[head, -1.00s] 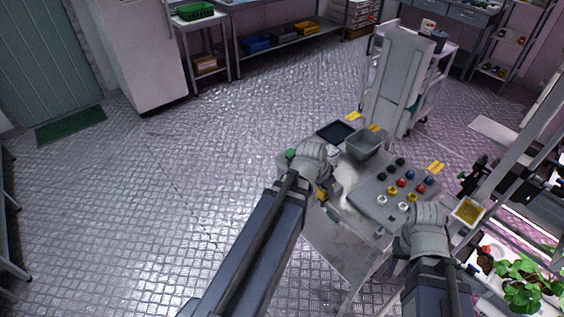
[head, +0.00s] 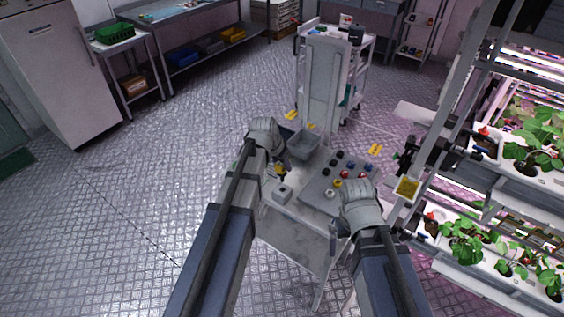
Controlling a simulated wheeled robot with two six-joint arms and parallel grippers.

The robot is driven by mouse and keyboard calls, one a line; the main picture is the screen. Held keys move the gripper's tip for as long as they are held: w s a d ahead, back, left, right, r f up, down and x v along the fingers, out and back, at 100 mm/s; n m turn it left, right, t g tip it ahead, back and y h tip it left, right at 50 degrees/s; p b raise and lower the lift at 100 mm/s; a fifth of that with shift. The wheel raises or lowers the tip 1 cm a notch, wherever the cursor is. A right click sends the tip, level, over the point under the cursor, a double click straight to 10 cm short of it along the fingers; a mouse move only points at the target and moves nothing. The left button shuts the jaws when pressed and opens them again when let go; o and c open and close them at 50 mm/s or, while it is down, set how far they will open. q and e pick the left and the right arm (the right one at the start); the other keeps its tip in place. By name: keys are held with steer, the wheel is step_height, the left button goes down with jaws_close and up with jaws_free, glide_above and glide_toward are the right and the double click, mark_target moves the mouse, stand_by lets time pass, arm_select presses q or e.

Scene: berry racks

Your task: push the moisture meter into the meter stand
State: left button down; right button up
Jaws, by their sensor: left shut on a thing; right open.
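My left gripper (head: 279,166) is over the small table, shut on a small yellow and dark thing that looks like the moisture meter (head: 281,174). Most of the meter is hidden by the gripper. A small pale block, which looks like the meter stand (head: 282,194), sits on the table just below and in front of the meter. I cannot tell whether the meter touches it. My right gripper (head: 341,229) is open by the table's right front edge, partly hidden by its own wrist, and seems empty.
A grey board with several coloured knobs (head: 337,184) lies right of the stand, and a grey bin (head: 304,145) stands behind. A plant rack (head: 440,130) with a yellow-filled box (head: 407,187) rises close on the right. The floor (head: 140,220) at left is open.

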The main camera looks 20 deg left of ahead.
mark_target(282, 180)
arm_select(q)
steer(key=shift+f+b, duration=1.8)
steer(key=shift+f, duration=0.2)
steer(key=shift+f+b, duration=0.8)
steer(key=shift+b, duration=0.05)
stand_by(0.6)
steer(key=shift+f+b, duration=1.45)
steer(key=shift+c, duration=1.8)
jaws_free()
steer(key=shift+o, duration=0.3)
steer(key=o, duration=0.3)
